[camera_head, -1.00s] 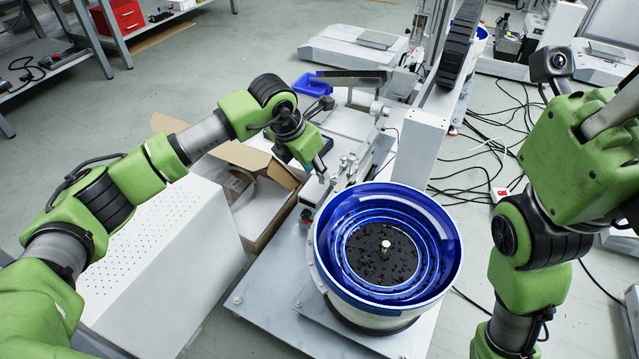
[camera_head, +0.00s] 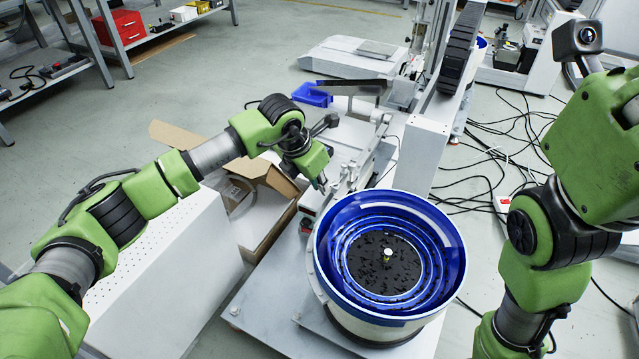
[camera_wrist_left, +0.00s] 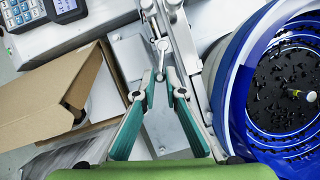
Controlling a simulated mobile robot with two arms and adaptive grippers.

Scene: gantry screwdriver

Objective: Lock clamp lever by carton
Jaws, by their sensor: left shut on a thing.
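The open cardboard carton (camera_head: 268,238) stands left of the machine in the head view. Its brown flap also shows at the left of the left wrist view (camera_wrist_left: 50,95). My left gripper (camera_head: 322,184) is beside the carton, low over the machine base. In the left wrist view its two green-padded fingers (camera_wrist_left: 158,88) come together toward the small silver clamp lever (camera_wrist_left: 160,48), and they are shut on it. The exact contact at the fingertips is small and hard to see. My right arm is at the right, with its gripper out of view.
A blue-rimmed bowl feeder (camera_head: 325,275) with black parts stands close right of the left gripper. A white perforated cabinet (camera_head: 170,275) is under my left arm. A small blue tray (camera_head: 312,94) lies behind. Cables (camera_head: 485,165) cover the floor at right.

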